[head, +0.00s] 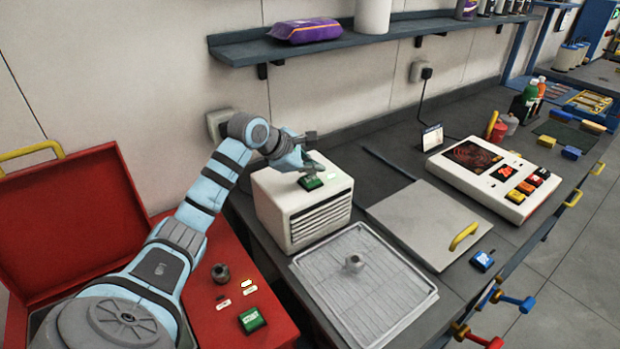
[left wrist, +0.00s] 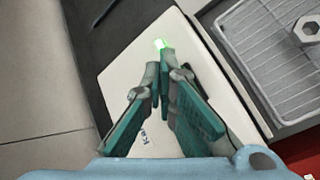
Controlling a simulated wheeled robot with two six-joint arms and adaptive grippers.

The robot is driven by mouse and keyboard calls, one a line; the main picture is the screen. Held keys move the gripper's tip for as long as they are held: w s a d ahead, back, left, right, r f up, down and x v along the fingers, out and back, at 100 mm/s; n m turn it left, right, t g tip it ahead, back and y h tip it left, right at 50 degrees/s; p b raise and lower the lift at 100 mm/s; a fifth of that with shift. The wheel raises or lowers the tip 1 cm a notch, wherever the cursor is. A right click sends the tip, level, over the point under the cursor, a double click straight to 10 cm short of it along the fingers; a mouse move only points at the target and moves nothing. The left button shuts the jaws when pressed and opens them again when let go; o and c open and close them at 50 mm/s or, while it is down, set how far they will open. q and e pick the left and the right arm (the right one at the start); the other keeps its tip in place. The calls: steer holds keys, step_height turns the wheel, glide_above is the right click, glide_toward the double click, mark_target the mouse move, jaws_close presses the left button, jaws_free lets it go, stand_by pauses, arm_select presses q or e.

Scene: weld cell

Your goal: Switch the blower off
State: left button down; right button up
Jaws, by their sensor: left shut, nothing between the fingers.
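The blower is a white box (head: 302,218) with dark slats on its front, standing on the bench behind a wire tray. On its top are a green rocker switch (head: 310,183) and a small lit green lamp (head: 331,175). My left gripper (head: 308,165) is over the blower's top, just behind and above the switch; I cannot tell if it touches. In the left wrist view my left gripper (left wrist: 163,68) is shut and empty, pointing toward the lit lamp (left wrist: 160,44). The fingers hide most of the switch there. My right gripper is out of view.
A wire tray (head: 402,325) with a nut (head: 353,263) lies before the blower. A shelf (head: 400,28) hangs above. A white control panel (head: 493,175) stands to the right.

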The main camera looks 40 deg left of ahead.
arm_select(q)
steer(key=shift+s+r, duration=0.1)
steer(key=shift+s, duration=0.05)
stand_by(0.3)
steer(key=shift+f+b, duration=0.3)
steer(key=shift+f, duration=0.2)
steer(key=shift+f, duration=0.3)
steer(key=shift+r+p, duration=0.45)
steer(key=shift+r, duration=0.4)
